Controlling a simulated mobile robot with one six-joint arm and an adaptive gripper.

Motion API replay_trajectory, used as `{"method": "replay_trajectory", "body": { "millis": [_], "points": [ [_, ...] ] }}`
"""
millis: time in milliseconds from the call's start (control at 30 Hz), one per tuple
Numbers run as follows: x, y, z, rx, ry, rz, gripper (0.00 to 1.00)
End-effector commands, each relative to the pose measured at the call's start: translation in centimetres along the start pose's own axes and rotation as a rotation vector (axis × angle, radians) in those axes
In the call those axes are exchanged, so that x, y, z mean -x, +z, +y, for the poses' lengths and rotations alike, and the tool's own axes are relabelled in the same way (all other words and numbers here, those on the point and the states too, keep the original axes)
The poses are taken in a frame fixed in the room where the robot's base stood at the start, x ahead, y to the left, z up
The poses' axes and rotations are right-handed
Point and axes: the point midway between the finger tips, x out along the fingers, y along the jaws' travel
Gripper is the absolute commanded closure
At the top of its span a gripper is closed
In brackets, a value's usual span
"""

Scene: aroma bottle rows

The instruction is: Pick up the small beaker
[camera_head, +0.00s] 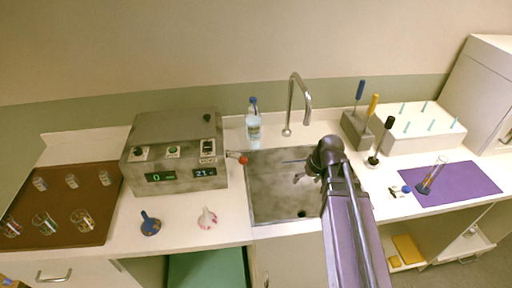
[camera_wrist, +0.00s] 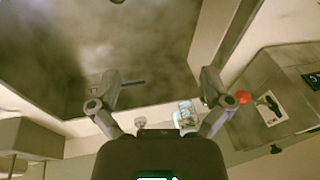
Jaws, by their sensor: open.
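Several clear glass beakers stand on a brown mat (camera_head: 62,200) at the far left in the head view. Three smaller ones form the back row: a left one (camera_head: 40,183), a middle one (camera_head: 72,181) and a right one (camera_head: 100,174). Larger ones stand in front, including a middle one (camera_head: 44,223) and a right one (camera_head: 82,220). I cannot tell which is the task's small beaker. My gripper (camera_head: 298,176) is above the sink, far right of the beakers. In the wrist view my gripper (camera_wrist: 160,84) has its fingers apart, with nothing held. No beaker shows there.
The grey sink (camera_head: 270,180) has a tall faucet (camera_head: 305,95) behind it. A grey instrument box (camera_head: 175,155) with an orange knob (camera_head: 243,159) stands between mat and sink. A clear bottle (camera_head: 253,127) stands behind the sink.

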Motion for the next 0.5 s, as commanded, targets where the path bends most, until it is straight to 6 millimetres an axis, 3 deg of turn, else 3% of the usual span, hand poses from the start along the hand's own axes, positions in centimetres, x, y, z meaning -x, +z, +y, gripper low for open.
{"method": "replay_trajectory", "body": {
  "millis": [33,100,500],
  "points": [
    [-2.0,-1.8,0.1,0.050,-0.041,0.039,0.00],
    [-3.2,-3.9,-0.2,0.126,-0.097,0.101,0.00],
    [-7.5,-15.7,-1.3,0.490,-0.297,0.531,0.00]
  ]
}}
